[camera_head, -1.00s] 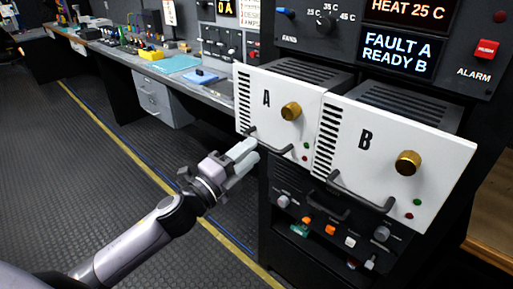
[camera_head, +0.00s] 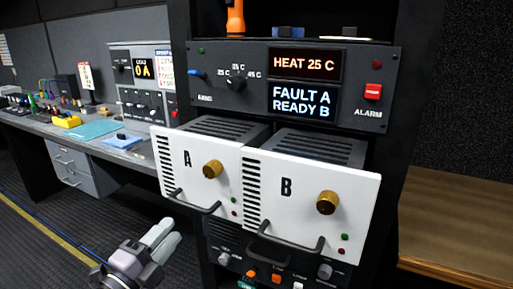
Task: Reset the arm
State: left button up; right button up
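My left gripper (camera_head: 160,240) is at the lower left, its two pale fingers close together and pointing up and to the right. I cannot tell whether they are fully closed. Nothing shows between them. It appears in front of and below the left end of white module A (camera_head: 178,165), apart from its dark handle (camera_head: 193,203). White module B (camera_head: 270,215) stands to its right, with its own dark handle (camera_head: 282,252). Both modules have a brass knob and jut out from the black rack. My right gripper is not in view.
The rack panel above has a display reading FAULT A, READY B (camera_head: 303,101) and a red alarm switch (camera_head: 373,91). A workbench (camera_head: 100,145) with tools runs off left. A wooden surface (camera_head: 455,220) is at right. Floor is clear at lower left.

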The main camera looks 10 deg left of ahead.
pick_arm(q)
jog(key=s+d+f+n+g+y+p, duration=0.1)
jog(key=s+f+n+g, duration=0.3)
jog(key=s+f+n, duration=0.5)
jog(key=s+d+f+n+g+y+p, duration=0.1)
jog(key=s+f+n+g+y, duration=0.2)
jog(key=s+f+n, duration=0.6)
notch_tip(320, 180, down, 7)
jog(key=shift+s+d+f+g, duration=0.2)
jog(key=shift+s+d+g, duration=0.15)
jog(key=shift+s+g, duration=0.45)
jog(key=shift+s+t, duration=0.1)
jog(key=shift+t, duration=0.2)
